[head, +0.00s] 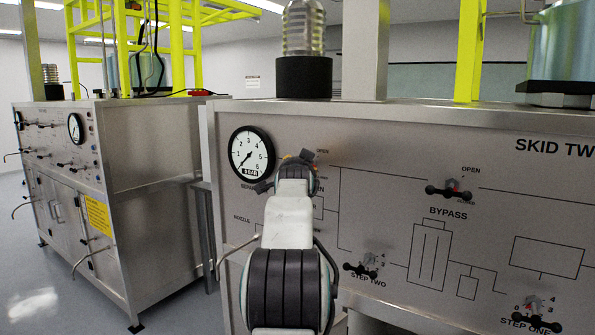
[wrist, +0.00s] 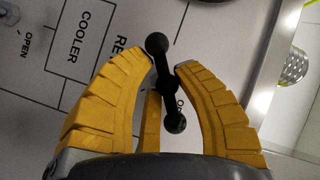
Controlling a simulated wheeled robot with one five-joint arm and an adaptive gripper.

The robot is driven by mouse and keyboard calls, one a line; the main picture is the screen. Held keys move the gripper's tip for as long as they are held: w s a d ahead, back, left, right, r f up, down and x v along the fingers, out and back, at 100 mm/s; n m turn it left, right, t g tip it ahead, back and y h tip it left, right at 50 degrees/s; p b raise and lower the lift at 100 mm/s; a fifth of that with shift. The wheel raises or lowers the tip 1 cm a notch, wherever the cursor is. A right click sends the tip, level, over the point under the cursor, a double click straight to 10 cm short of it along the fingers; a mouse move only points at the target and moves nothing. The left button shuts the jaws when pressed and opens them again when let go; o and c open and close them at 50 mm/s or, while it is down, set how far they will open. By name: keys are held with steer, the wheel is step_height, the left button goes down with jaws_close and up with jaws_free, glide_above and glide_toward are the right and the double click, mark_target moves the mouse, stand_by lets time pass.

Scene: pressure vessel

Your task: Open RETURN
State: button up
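The valve handle (wrist: 166,78) is a black bar with a ball at each end. In the wrist view it lies between the yellow fingers of my gripper (wrist: 164,62), tilted, beside a partly hidden label starting "RE" and another starting "OP". The fingertips stand on either side of the bar with small gaps showing; I cannot tell whether any finger touches it. In the head view my gripper (head: 290,165) is up against the panel, right of the round gauge, by an "OPEN" label. The handle and most of its label are hidden there by my arm.
The panel (head: 390,160) of SKID TWO also carries a gauge (head: 251,152), a BYPASS handle (head: 449,191), a STEP TWO handle (head: 361,269) and a STEP ONE handle (head: 538,322). A second skid (head: 150,150) stands to the left, with open floor (head: 35,270) before it.

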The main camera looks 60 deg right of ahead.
steer(key=o, duration=0.4)
steer(key=shift+a, duration=0.1)
steer(key=shift+v, duration=5.95)
